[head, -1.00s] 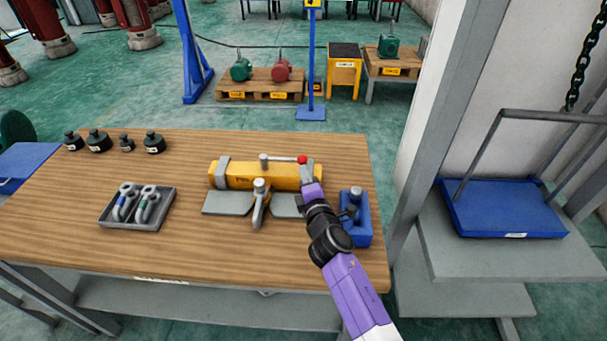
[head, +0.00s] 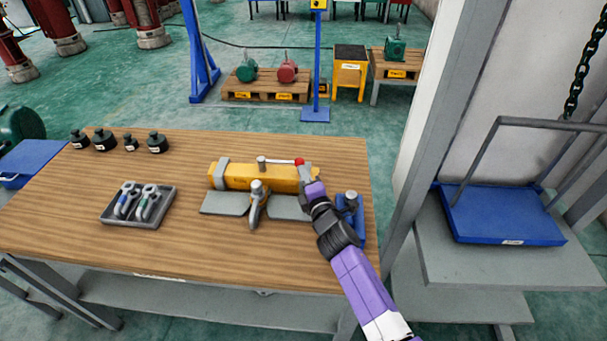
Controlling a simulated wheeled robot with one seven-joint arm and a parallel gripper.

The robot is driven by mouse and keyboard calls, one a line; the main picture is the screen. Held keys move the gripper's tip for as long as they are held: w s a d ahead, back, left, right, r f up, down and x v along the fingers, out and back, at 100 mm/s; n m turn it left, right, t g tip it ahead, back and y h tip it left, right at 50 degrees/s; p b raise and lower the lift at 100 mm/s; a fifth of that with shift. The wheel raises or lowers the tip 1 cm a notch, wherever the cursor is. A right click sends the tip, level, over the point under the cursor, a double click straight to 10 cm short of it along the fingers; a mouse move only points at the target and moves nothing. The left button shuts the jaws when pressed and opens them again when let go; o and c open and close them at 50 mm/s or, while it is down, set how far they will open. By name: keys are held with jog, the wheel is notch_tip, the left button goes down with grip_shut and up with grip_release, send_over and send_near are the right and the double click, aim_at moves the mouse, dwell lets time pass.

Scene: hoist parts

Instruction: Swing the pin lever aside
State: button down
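The pin lever (head: 281,161) is a thin grey rod with a red knob (head: 299,162) at its right end. It pivots on a grey post (head: 262,162) on top of the yellow beam (head: 247,175) and points right. My gripper (head: 304,167) is at the beam's right end, right at the red knob. Its fingers are small and partly hidden behind the wrist, so I cannot tell whether they are closed on the knob. A grey hook-like part (head: 257,203) stands in front of the beam between flat grey plates (head: 226,204).
A blue fixture (head: 351,215) stands just right of my wrist. A grey tray (head: 166,208) with shackles and several black weights (head: 104,141) are on the left of the wooden table (head: 60,215). A grey post (head: 415,140) rises beyond the table's right edge.

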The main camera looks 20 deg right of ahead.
jog(key=shift+w+d+r, duration=0.15)
jog(key=shift+d+r, duration=0.1)
jog(key=shift+r, duration=0.1)
notch_tip(320, 180, up, 19)
jog(key=p, duration=0.6)
jog(key=shift+a+r, duration=0.15)
jog(key=shift+a, duration=0.1)
